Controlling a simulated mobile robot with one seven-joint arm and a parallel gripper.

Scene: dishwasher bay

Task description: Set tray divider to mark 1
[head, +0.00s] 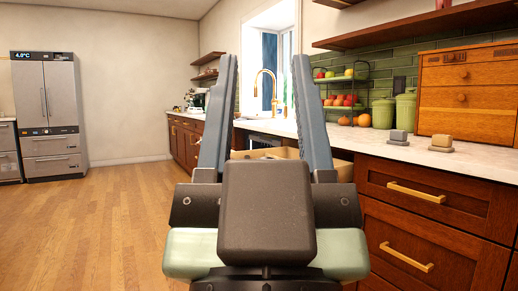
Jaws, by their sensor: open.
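My gripper (266,62) fills the middle of the head view. Its two long grey fingers point away from me and stand wide apart, open, with nothing between them. Beyond the fingers, a light wooden tray or pulled-out drawer (270,153) shows at the counter's front. My gripper hides much of it. Something dark inside it shows between the fingers, but I cannot tell whether this is the divider. No mark can be read.
The counter (430,155) runs along the right above dark wooden drawers (410,208). Two small grey and tan blocks, green canisters (404,108), a wooden chest (467,92) and a fruit rack stand on it. A steel fridge (47,100) stands far left. The wooden floor (110,220) is clear.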

